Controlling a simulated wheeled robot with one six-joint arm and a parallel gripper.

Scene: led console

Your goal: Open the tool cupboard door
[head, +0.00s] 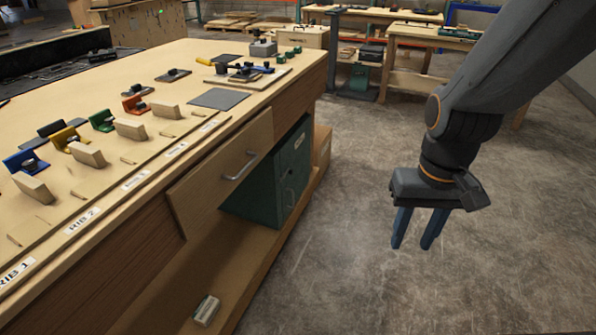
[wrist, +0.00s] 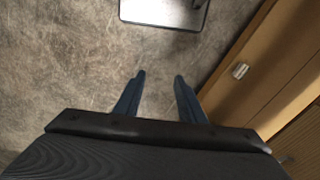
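The tool cupboard appears to be the dark green metal cabinet (head: 262,198) standing on the bench's lower shelf, under the worktop. Its door (head: 294,168) bears a small pale label near the top and a handle (head: 290,197) lower down. The door looks shut. My gripper (head: 413,246) hangs over the bare floor to the right of the cupboard, well apart from it, with its fingers pointing down. In the wrist view my gripper (wrist: 158,78) has its two blue fingers apart with nothing between them. The cupboard cannot be made out in the wrist view.
The wooden bench (head: 180,60) carries coloured clamps and wood blocks. A drawer (head: 222,172) with a metal handle is above and left of the cupboard. A small metal block (head: 207,310) lies on the lower shelf (head: 252,262). The floor (head: 350,190) between bench and gripper is clear.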

